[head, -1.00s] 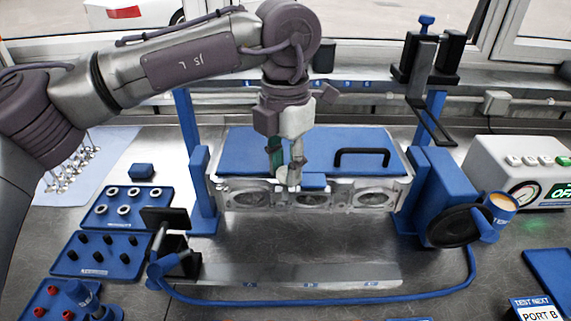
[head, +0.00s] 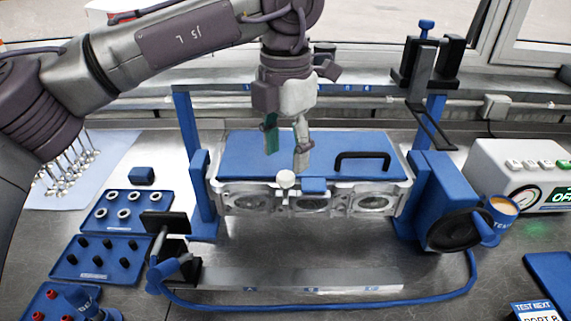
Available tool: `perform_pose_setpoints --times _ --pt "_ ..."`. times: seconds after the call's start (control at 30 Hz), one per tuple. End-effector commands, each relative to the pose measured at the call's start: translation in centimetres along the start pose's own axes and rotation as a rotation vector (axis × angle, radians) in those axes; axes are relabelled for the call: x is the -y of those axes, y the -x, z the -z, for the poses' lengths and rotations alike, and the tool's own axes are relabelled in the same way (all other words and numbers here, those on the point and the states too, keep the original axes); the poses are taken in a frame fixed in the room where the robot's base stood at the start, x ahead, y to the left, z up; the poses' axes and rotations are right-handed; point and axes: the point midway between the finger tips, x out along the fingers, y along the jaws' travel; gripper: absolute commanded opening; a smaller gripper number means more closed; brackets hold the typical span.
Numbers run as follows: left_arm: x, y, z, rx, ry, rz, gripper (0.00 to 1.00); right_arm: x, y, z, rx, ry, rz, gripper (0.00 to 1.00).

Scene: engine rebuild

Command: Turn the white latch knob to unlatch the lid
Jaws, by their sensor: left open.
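The white latch knob (head: 285,179) is a small round knob at the front edge of the blue lid (head: 240,156), left of a small blue block (head: 314,185). The lid lies flat on the silver engine block (head: 350,202) and has a black handle (head: 362,157) at its right. My left gripper (head: 286,160) points down just above and behind the knob, with its two fingers spread and nothing between them. The knob is in full view and apart from the fingers. My right gripper does not show.
Blue posts (head: 201,185) flank the engine block. Blue trays (head: 126,209) with small parts lie at the left. A blue hose (head: 330,305) runs along the front. A mug (head: 502,211) and a test box (head: 520,170) stand at the right. The bench before the block is mostly clear.

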Motion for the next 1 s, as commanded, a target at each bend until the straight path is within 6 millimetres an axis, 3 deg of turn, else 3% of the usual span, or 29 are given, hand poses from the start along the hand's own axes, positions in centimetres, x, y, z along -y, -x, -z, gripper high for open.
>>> perform_pose_setpoints --times 0.2,0.4,0.83,0.93,1.0 --pt "0.0 4.8 -0.1 0.004 0.001 -0.001 0.55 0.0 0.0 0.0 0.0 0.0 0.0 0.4" --pt "0.0 7.3 0.0 0.002 0.0 0.0 0.55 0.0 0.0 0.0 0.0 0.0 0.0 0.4" --pt "0.0 8.1 0.0 0.001 0.0 0.0 0.55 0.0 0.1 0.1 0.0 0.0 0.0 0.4" --pt "0.0 9.5 0.0 0.001 0.0 0.0 0.55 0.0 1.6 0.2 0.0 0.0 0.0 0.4" --pt "0.0 11.7 0.0 0.002 0.0 0.0 0.55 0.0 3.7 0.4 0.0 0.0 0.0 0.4"
